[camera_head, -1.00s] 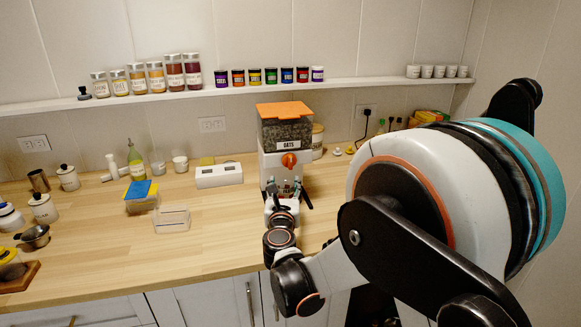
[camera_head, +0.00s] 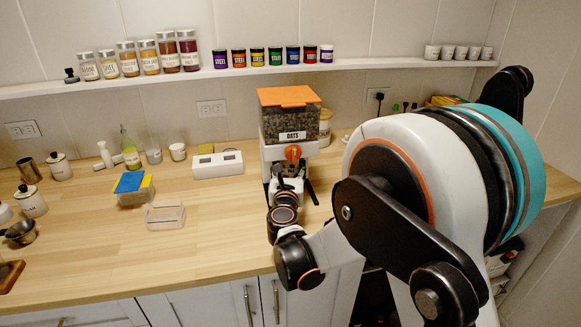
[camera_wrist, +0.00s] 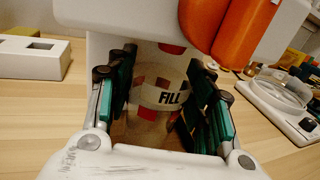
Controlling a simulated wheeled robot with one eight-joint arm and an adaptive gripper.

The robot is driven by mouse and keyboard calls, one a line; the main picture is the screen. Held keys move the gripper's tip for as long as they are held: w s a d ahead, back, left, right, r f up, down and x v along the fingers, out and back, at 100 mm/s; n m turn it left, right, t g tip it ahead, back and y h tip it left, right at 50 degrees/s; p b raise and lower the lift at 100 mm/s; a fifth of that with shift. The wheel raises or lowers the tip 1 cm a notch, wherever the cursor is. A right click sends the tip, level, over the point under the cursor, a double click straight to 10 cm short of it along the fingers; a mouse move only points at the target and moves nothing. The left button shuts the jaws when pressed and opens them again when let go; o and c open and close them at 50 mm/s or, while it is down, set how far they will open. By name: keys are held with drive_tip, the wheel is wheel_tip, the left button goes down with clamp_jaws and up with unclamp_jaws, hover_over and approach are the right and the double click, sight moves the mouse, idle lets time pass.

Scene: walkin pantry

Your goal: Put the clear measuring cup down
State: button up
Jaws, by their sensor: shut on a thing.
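The clear measuring cup (camera_wrist: 150,97) shows in the wrist view between my gripper's green-padded fingers. It is see-through, with red marks and a band reading "FILL". My gripper (camera_wrist: 163,68) is shut on its sides. In the head view my gripper (camera_head: 287,184) is at the front of the oats dispenser, low under its orange knob (camera_head: 293,153), and mostly hides the cup. The cup looks upright. I cannot tell whether its base touches the surface below.
The oats dispenser (camera_head: 290,122) stands on the wooden counter (camera_head: 190,245). A white two-slot block (camera_head: 217,164), a clear container (camera_head: 165,216) and a blue-and-yellow-topped box (camera_head: 135,190) are to its left. The kitchen scale (camera_wrist: 285,105) is at right in the wrist view.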

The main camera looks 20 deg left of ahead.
drive_tip(key=o, duration=1)
drive_tip(key=shift+f, duration=0.1)
drive_tip(key=shift+c, duration=0.2)
drive_tip(key=p+v, duration=0.3)
drive_tip(key=v, duration=0.9)
drive_tip(key=shift+p, duration=0.3)
